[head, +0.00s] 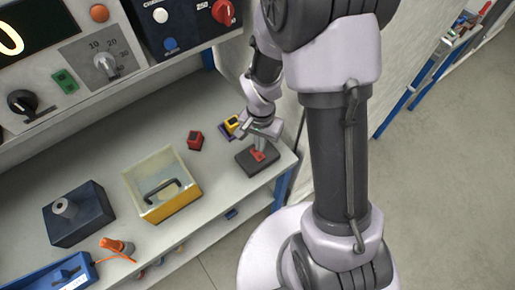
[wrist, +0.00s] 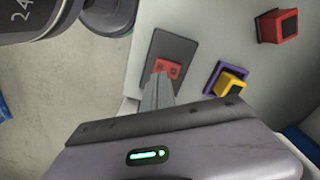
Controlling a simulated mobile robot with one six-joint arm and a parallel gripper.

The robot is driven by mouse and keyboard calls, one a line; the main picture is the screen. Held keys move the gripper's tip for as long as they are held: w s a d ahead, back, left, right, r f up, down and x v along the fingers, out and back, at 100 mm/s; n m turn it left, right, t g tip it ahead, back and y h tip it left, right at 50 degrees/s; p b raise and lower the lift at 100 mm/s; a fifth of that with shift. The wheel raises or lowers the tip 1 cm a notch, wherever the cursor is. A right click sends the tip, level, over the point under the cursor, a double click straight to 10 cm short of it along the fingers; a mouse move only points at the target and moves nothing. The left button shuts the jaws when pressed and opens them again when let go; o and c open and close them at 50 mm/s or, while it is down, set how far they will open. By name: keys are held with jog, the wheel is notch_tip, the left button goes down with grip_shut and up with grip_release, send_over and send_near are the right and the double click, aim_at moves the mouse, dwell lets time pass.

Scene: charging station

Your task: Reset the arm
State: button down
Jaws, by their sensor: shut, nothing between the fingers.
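My gripper (head: 261,143) is at the right end of the bench, over a dark plate (head: 243,162) with a red part (head: 258,155) on it. In the wrist view my gripper's fingers (wrist: 159,82) are shut together and empty. Their tips are at the edge of the red part (wrist: 169,68) on the dark plate (wrist: 176,45). I cannot tell whether they touch it. My arm (head: 336,150) reaches across the head view from the bottom to the top, then down to the bench.
Near the gripper are a red block (head: 195,140) and a yellow block (head: 232,123) on a purple base (wrist: 213,79). A yellow box with a clear lid (head: 160,168), a dark blue block (head: 78,215) and an orange-handled item (head: 117,246) are further left. A control panel (head: 90,60) stands behind.

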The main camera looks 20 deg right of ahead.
jog(key=shift+r+p, duration=0.35)
jog(key=shift+r, duration=0.5)
notch_tip(320, 180, up, 12)
jog(key=s+a+r+n+t+b, duration=0.1)
jog(key=s+t+b, duration=0.1)
jog(key=t+b, duration=0.1)
jog(key=s+a+r+n+t+y+b, duration=0.2)
jog(key=s+a+r+n, duration=0.1)
jog(key=s+r, duration=0.5)
jog(key=s, duration=0.3)
jog(key=shift+t, duration=0.4)
jog(key=shift+w, duration=0.1)
